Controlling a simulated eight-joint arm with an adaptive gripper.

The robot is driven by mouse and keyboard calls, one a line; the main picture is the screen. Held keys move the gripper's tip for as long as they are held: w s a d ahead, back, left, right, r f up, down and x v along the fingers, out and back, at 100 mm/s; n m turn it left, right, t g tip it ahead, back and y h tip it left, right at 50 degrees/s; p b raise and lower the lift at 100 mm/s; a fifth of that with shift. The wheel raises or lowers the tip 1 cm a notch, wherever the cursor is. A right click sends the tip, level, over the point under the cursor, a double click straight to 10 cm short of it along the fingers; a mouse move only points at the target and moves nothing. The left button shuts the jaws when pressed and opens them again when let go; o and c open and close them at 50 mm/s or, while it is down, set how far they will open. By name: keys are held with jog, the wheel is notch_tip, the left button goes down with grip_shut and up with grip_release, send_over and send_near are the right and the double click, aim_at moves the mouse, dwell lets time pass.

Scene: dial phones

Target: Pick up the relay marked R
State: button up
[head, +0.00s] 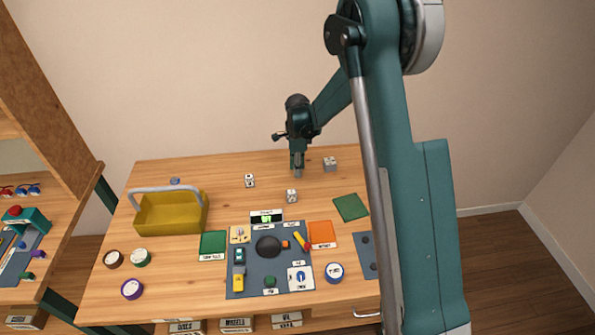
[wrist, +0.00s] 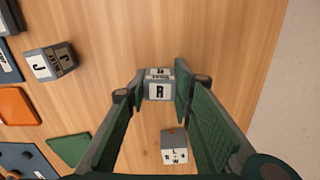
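The relay marked R (wrist: 158,91) is a small grey block with white label faces. In the wrist view it sits between the two fingertips of my gripper (wrist: 159,88). The green-padded fingers stand apart on either side of it, close to its sides; I see no clear sign of a grip. In the head view my gripper (head: 297,172) points down at the back of the table, and the relay is largely hidden there.
A block marked J (wrist: 51,63) lies to the left in the wrist view. Another lettered block (wrist: 173,147) is close below the R relay; it also shows in the head view (head: 329,164). A yellow basket (head: 172,214) and a grey phone panel (head: 251,276) stand nearer.

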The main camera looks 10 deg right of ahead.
jog(key=shift+c, duration=1.3)
jog(key=shift+r, duration=0.1)
jog(key=shift+r+p, duration=0.55)
jog(key=shift+r, duration=4.4)
